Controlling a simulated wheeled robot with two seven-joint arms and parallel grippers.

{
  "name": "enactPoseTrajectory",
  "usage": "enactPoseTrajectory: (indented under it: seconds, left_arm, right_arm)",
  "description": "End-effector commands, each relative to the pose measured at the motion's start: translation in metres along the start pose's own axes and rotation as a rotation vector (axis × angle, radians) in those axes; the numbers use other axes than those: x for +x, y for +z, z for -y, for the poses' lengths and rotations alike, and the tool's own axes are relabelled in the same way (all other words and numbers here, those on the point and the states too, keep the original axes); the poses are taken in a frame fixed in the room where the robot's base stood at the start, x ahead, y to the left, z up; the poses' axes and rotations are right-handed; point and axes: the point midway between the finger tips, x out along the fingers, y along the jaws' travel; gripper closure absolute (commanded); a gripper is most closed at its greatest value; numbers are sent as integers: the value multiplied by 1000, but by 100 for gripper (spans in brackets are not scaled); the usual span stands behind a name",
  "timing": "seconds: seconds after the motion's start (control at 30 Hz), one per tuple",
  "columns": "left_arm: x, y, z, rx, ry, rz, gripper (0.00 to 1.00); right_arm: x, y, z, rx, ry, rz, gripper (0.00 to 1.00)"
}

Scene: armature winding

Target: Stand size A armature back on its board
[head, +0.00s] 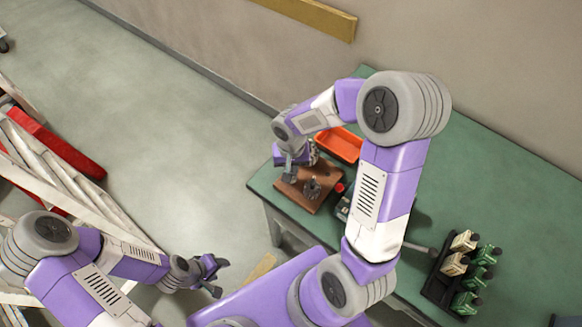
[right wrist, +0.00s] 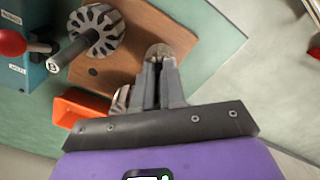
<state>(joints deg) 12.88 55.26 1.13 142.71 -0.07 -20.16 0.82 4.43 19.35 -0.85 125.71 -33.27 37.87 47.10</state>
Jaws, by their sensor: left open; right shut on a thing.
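The brown board (head: 299,197) lies on the green bench; it also shows in the right wrist view (right wrist: 188,42). My right gripper (right wrist: 160,70) is shut on an armature (right wrist: 158,50) over the board. Only its rounded grey end shows between the fingertips; its letter is hidden, and I cannot tell whether it touches the board. Another armature (right wrist: 97,30), with B on its shaft end, stands on the board beside it; it also shows in the head view (head: 312,188). A third ribbed round part (right wrist: 121,97) is mostly hidden behind the fingers. My left gripper (head: 214,275) is open and empty, away from the bench.
An orange bin (head: 340,144) stands behind the board. A teal machine (right wrist: 22,50) with a red knob (right wrist: 11,42) is close beside the board. A black rack (head: 440,285) with green and cream parts stands at the right. A ladder (head: 60,180) is at the left.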

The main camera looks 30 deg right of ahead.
Motion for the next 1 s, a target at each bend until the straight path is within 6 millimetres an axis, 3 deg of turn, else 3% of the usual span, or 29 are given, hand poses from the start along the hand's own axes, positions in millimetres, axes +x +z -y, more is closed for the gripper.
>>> enactPoseTrajectory:
  seconds: [0.13, 0.17, 0.33, 1.0]
  left_arm:
    - [0, 0, 0, 0, 0, 0, 49]
    - [0, 0, 0, 0, 0, 0, 49]
    - [0, 0, 0, 0, 0, 0, 49]
    - [-2, 0, -1, 0, 0, 0, 49]
  right_arm:
    - [0, 0, 0, 0, 0, -1, 100]
    - [0, 0, 0, 0, 0, -1, 85]
    - [0, 0, 0, 0, 0, -1, 60]
    - [-3, 0, 0, 0, 0, 0, 60]
